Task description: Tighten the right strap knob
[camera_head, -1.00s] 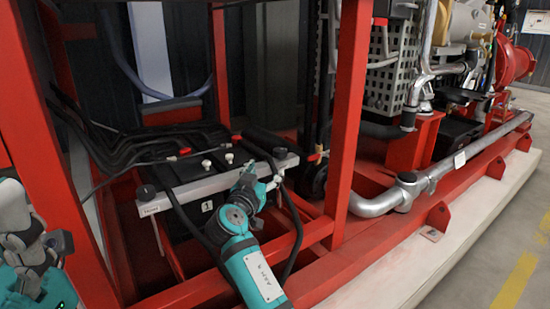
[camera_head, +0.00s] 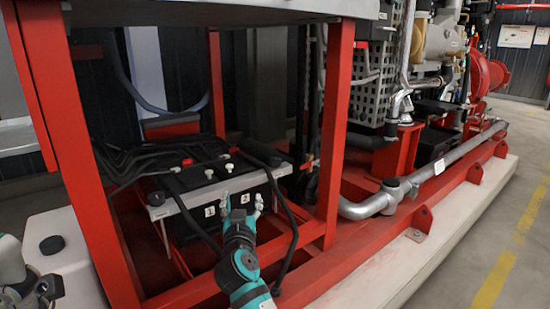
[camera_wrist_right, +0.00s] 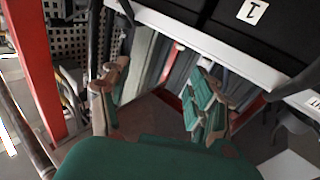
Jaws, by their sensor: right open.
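A black battery box (camera_head: 200,180) with number labels sits in the red frame, with a light metal strap bar (camera_head: 225,186) along its upper front edge. My right gripper (camera_head: 242,203) is open and empty in front of the box, below the bar. In the right wrist view its spread fingers (camera_wrist_right: 158,95) have nothing between them, and the bar (camera_wrist_right: 205,40) passes above them. My left gripper (camera_head: 45,288) is partly visible at the left edge.
A red post (camera_head: 335,130) stands right of the box, and another red post (camera_head: 70,150) stands to the left. Black cables (camera_head: 285,215) hang beside my right gripper. A white tank (camera_head: 75,262) with a black cap is at lower left. Grey floor is open at right.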

